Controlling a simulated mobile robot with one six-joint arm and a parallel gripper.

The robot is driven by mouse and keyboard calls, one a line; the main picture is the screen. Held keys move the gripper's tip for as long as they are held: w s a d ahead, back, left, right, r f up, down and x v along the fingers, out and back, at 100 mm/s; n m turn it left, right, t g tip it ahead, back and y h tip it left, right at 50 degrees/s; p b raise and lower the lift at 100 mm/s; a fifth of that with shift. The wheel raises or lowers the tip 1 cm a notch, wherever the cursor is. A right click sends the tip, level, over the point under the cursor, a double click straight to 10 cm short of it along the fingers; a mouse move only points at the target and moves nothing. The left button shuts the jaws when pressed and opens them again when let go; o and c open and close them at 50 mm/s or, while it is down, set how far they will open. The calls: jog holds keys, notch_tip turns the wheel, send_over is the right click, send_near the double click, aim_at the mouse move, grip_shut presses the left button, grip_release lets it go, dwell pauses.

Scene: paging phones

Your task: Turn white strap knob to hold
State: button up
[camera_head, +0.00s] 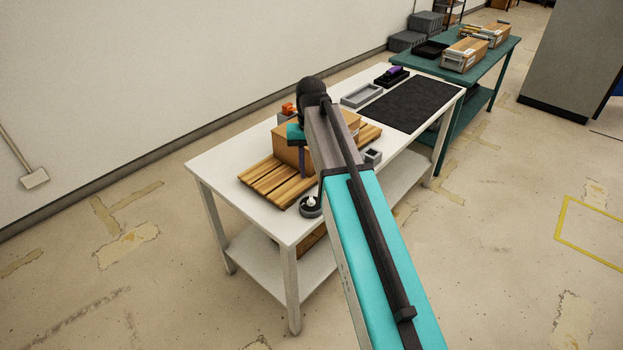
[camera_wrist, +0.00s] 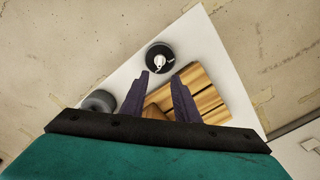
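The white knob (camera_head: 311,200) sits on a dark round base at the front edge of the white table, beside the wooden slat pallet. In the wrist view the white knob (camera_wrist: 160,62) shows on its black disc, just beyond my fingertips. Its pointing direction is too small to read surely. My gripper (camera_head: 302,176) points down in front of the cardboard box, and only part of it shows behind my arm. In the wrist view my gripper (camera_wrist: 161,76) has its two purple fingers apart with nothing held. They are apart from the knob.
A cardboard box (camera_head: 289,156) stands on the wooden pallet (camera_head: 268,181), close behind my gripper. A small grey holder (camera_head: 373,156), a grey tray (camera_head: 361,95) and a black mat (camera_head: 414,105) lie farther along the white table (camera_head: 222,163). A green table (camera_head: 487,49) stands behind.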

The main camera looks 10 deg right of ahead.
jog(key=shift+r+b, duration=0.3)
jog(key=shift+r, duration=1.7)
jog(key=shift+f, duration=0.1)
